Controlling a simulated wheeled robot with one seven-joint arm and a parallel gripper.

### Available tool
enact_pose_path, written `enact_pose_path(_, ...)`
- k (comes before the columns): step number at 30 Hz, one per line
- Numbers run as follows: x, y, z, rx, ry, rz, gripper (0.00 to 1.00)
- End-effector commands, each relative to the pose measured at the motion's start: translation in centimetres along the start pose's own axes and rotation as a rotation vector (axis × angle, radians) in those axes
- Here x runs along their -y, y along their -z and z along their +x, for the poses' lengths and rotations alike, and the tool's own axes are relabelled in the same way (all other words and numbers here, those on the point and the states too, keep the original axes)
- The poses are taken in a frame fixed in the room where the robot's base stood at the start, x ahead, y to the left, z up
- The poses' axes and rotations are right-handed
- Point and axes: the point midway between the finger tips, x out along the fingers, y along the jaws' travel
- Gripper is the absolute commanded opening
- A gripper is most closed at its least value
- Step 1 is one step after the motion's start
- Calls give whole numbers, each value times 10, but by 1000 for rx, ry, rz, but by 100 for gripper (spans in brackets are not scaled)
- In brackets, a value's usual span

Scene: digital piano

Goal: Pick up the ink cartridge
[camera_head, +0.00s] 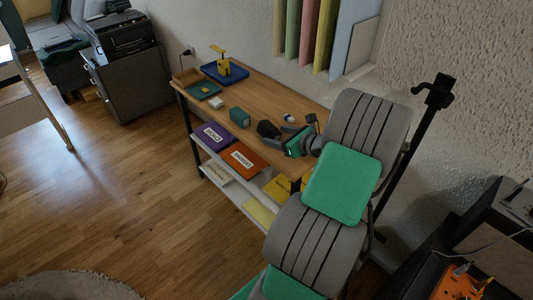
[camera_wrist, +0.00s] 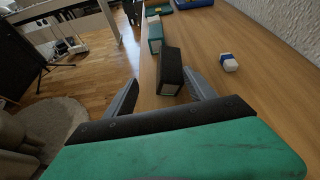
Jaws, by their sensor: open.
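A black block with a pale label on its near end, which looks like the ink cartridge, lies on the wooden tabletop in the wrist view (camera_wrist: 171,68). In the head view it shows as a dark shape (camera_head: 267,129) near the table's front edge. My gripper (camera_wrist: 161,78) is open and empty. Its two fingers are spread, with the near part of the block between their tips in the picture; I cannot tell whether either finger touches it. In the head view my gripper (camera_head: 284,135) is just right of the block, and my arm hides part of the table.
A teal box (camera_head: 239,117) stands beyond the block. A small blue and white item (camera_head: 288,118) lies towards the wall. Trays (camera_head: 224,75) fill the far end of the table (camera_head: 262,92). Books (camera_head: 214,136) lie on the shelf below. The floor in front is clear.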

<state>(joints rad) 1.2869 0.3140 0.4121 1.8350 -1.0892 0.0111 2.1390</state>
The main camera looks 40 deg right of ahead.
Motion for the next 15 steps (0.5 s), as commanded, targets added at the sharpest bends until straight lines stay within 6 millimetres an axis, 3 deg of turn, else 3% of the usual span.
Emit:
enact_pose_path(1,3,12,-1,5,8,50,62)
enact_pose_path(5,6,11,0,15,14,78,62)
enact_pose_path(15,3,16,51,11,11,74,62)
